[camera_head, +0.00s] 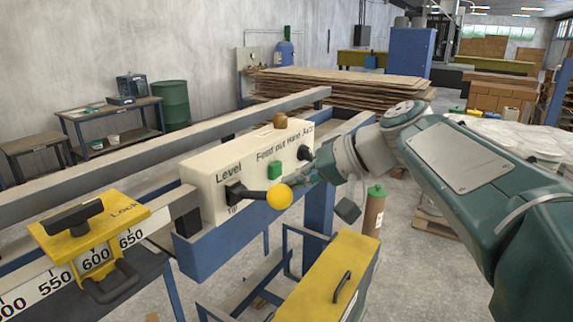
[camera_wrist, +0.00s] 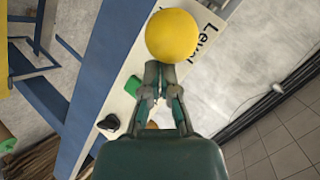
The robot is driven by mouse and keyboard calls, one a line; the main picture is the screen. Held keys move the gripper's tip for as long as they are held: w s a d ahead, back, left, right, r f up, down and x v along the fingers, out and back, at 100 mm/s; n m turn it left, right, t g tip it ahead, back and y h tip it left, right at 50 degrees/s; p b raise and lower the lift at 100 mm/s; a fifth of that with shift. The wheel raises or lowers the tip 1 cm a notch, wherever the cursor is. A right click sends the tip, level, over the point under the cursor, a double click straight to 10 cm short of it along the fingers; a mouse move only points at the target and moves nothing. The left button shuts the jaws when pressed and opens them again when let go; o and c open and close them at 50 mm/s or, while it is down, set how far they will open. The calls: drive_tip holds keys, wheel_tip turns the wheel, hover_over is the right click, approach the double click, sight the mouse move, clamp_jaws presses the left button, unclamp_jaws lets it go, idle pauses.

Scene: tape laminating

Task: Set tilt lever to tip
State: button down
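The tilt lever (camera_head: 253,194) is a black handle on the front of a cream control box (camera_head: 205,178), with a yellow ball (camera_head: 279,196) at its end. It sticks out roughly horizontally, between the "Level" label above and the partly hidden "Tip" label below. My gripper (camera_head: 297,181) is just right of the ball in the head view. In the wrist view, the gripper's fingertips (camera_wrist: 159,72) are together, with nothing seen between them. The yellow ball (camera_wrist: 173,36) is just beyond the tips; I cannot tell whether they touch. The ball hides the lever's shaft there.
A green button (camera_head: 274,170) and a black knob (camera_head: 304,153) are on the same box. A yellow lock clamp (camera_head: 95,220) sits on the ruler rail at left. A yellow cover with a handle (camera_head: 330,283) stands below, in front of the box.

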drive_tip(key=f, duration=0.1)
drive_tip(key=f+t+y, duration=0.1)
drive_tip(key=f, duration=0.1)
drive_tip(key=f+y, duration=0.1)
drive_tip(key=f, duration=0.1)
drive_tip(key=shift+s+d, duration=0.25)
drive_tip(key=shift+d, duration=0.1)
drive_tip(key=shift+r, duration=0.85)
